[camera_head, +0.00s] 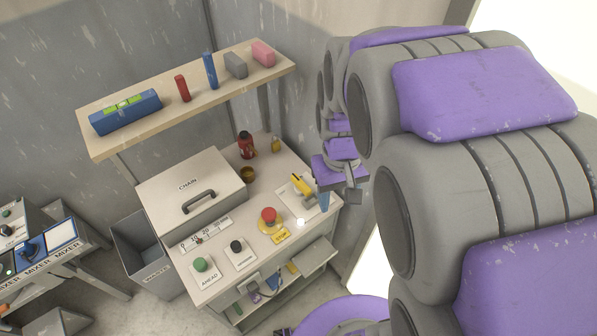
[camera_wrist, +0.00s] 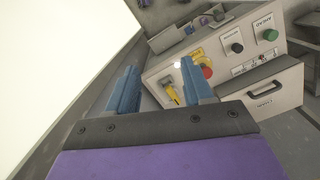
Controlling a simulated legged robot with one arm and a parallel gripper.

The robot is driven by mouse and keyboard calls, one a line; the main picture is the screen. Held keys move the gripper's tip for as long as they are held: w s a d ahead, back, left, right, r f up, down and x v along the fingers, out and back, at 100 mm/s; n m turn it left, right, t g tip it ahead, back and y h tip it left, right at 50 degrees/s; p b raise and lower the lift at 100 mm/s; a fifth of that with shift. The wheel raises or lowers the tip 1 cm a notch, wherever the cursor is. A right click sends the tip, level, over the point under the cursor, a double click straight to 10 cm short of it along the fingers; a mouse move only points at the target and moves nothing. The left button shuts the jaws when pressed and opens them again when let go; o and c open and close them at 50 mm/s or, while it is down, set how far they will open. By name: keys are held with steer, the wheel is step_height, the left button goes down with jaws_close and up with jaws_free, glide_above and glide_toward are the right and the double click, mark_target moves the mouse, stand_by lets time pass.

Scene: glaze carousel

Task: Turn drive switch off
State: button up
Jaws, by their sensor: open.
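A switch with a yellow handle (camera_head: 302,185) sits on a pale plate at the right end of the bench top; I take it to be the drive switch. In the wrist view the yellow handle (camera_wrist: 172,94) shows between the fingers, close to the right one. My gripper (camera_head: 338,198) hangs just right of the switch, apart from it as far as I can tell. In the wrist view my gripper (camera_wrist: 160,75) has its two blue fingers spread, with nothing held. The lettering on the switch plate is too small to read.
A red mushroom button (camera_head: 269,215) stands left of the switch, with a black knob (camera_head: 236,246) and a green AHEAD button (camera_head: 200,264) further left. A CHAIN box (camera_head: 190,188) and a red bottle (camera_head: 246,145) stand behind. A loaded shelf (camera_head: 210,93) hangs above.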

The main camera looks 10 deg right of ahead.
steer(key=w+f+n, duration=0.1)
steer(key=w+f, duration=0.1)
steer(key=w, duration=0.5)
steer(key=w+f+n, duration=0.1)
steer(key=w+f, duration=0.2)
steer(key=w, duration=0.5)
steer(key=n+t, duration=0.1)
steer(key=n, duration=0.1)
glide_toward(301, 182)
step_height(301, 182, down, 10)
steer(key=shift+s+r+b, duration=0.1)
steer(key=shift+b, duration=0.75)
steer(key=shift+c, duration=0.2)
jaws_close()
